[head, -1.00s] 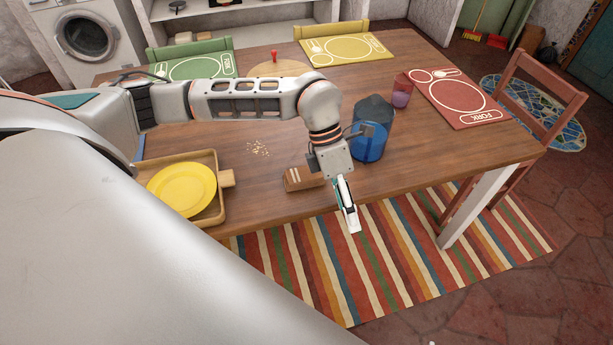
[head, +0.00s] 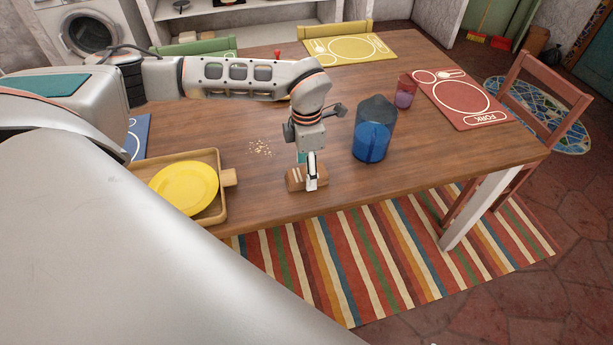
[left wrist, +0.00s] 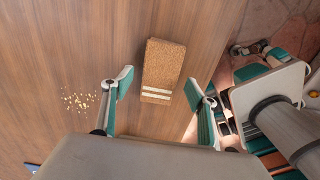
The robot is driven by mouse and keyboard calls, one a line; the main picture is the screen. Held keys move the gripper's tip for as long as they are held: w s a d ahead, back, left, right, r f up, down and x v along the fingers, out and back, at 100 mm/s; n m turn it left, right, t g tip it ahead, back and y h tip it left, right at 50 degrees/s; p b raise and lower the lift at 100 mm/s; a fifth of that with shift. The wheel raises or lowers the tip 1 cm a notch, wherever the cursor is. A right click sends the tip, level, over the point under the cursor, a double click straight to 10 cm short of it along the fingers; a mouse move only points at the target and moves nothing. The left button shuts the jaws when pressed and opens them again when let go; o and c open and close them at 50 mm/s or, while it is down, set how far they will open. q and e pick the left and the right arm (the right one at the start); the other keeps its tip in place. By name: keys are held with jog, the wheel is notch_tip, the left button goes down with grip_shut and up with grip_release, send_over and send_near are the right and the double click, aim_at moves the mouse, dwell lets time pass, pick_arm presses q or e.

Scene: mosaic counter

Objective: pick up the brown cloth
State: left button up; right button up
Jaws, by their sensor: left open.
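The brown cloth (head: 296,180) lies folded on the wooden table close to its front edge. It has pale stripes near one end. In the left wrist view the cloth (left wrist: 163,68) lies between and beyond the two fingers of my left gripper (left wrist: 158,95). My left gripper (head: 309,176) points down over the cloth in the head view and hides part of it. Its fingers are apart with nothing between them. I cannot tell its exact height above the cloth.
Crumbs (head: 260,148) lie left of the cloth. A blue pitcher (head: 372,138) stands to its right, with a red cup (head: 405,92) farther back. A tray (head: 222,200) with a yellow plate (head: 184,188) is at the left. Bare table (head: 440,165) lies right of the pitcher.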

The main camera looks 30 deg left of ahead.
pick_arm(q)
jog(key=shift+f, duration=0.9)
jog(key=c, duration=1.2)
jog(key=shift+r, duration=0.1)
notch_tip(320, 180, up, 20)
jog(key=p, duration=0.1)
jog(key=shift+o, duration=0.6)
